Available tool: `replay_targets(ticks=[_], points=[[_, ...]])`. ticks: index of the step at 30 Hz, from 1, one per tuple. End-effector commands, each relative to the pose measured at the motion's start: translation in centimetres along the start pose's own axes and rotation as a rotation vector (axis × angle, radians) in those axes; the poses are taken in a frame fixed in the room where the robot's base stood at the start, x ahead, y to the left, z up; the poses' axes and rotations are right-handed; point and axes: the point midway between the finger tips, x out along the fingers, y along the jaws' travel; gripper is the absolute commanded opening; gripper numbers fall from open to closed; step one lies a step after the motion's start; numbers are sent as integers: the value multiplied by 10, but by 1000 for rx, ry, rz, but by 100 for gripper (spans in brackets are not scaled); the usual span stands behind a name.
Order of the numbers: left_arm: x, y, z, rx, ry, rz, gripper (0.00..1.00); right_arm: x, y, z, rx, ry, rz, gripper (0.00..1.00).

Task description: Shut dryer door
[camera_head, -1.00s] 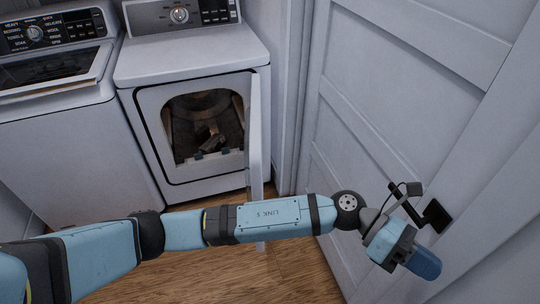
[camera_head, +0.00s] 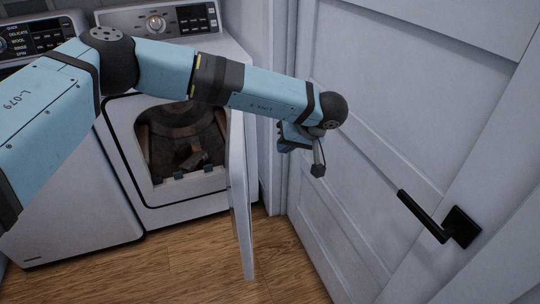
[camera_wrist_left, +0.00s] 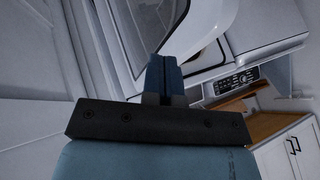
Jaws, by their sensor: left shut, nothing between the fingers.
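The white dryer (camera_head: 118,118) stands at the back, with its dark drum opening (camera_head: 180,145) uncovered. Its door (camera_head: 240,190) hangs open on the right side of the opening, swung out and seen nearly edge-on in the head view. My left arm reaches across above the dryer front. My left gripper (camera_head: 287,143) is to the right of the open door, between it and the panelled wall door, and looks apart from the dryer door. In the left wrist view its blue fingers (camera_wrist_left: 163,76) are together and empty, with white appliance surfaces beyond. My right gripper is not in view.
A white washer (camera_head: 75,215) stands left of the dryer. A white panelled room door (camera_head: 350,190) with a black lever handle (camera_head: 440,222) closes off the right side. Wooden floor (camera_head: 185,270) is clear in front of the dryer.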

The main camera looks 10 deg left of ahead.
Motion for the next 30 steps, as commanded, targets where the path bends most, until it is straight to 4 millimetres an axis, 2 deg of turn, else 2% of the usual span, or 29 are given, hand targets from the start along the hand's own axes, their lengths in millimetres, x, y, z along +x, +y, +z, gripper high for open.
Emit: replay_targets(ticks=[12, 14, 16, 21, 30], points=[[86, 1, 3, -1, -7, 1, 0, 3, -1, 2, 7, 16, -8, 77], [96, -1, 2, -2, -7, 3, 0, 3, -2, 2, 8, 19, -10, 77], [99, -14, 2, -1, -7, 3, 0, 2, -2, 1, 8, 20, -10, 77], [107, -29, 2, -1, -5, 4, 0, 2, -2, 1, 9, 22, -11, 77], [109, -34, 3, 0, -6, 4, 0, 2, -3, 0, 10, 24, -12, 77]])
